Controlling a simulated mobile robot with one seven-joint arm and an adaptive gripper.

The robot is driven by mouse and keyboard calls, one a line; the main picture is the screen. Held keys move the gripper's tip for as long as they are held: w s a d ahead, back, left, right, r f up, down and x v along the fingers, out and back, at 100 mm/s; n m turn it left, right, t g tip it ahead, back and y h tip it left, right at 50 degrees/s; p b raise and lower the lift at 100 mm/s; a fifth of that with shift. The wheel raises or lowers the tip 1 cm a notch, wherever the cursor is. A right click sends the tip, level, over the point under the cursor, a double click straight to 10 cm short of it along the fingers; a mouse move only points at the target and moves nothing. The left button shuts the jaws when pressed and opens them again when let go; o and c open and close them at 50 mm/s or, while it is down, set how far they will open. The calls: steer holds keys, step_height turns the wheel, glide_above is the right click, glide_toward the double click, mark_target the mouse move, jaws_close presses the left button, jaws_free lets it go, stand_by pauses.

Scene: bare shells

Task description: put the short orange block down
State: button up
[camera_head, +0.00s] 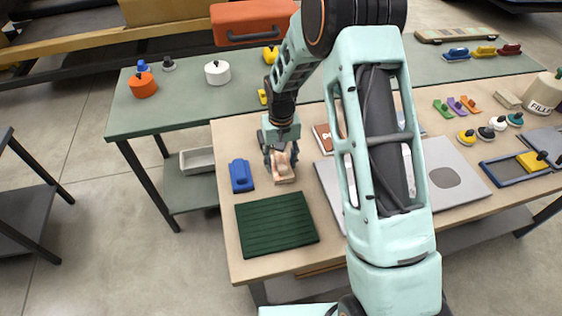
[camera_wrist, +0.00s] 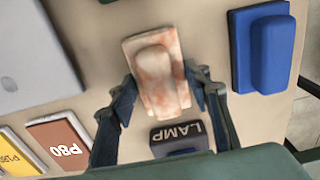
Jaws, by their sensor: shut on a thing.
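The short orange block (camera_head: 283,172) looks pale peach with blotchy orange patches and has a raised rounded grip on a flat base. It also shows in the wrist view (camera_wrist: 157,75). My gripper (camera_head: 281,157) is shut on it, with one finger on each side in the wrist view (camera_wrist: 160,88). The block is low over the light wooden tabletop (camera_head: 235,140); I cannot tell whether its base touches. Part of the block is hidden by the fingers in the head view.
A blue block (camera_head: 241,175) stands just left of the held block, and a dark green ribbed mat (camera_head: 275,226) lies in front. A dark LAMP-marked item (camera_wrist: 180,138) shows near the fingers.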

mark_target(281, 160)
steer(key=o, duration=1)
steer(key=shift+o, duration=0.2)
step_height(281, 160, up, 12)
steer(key=shift+r+b, duration=0.15)
steer(key=shift+b, duration=0.2)
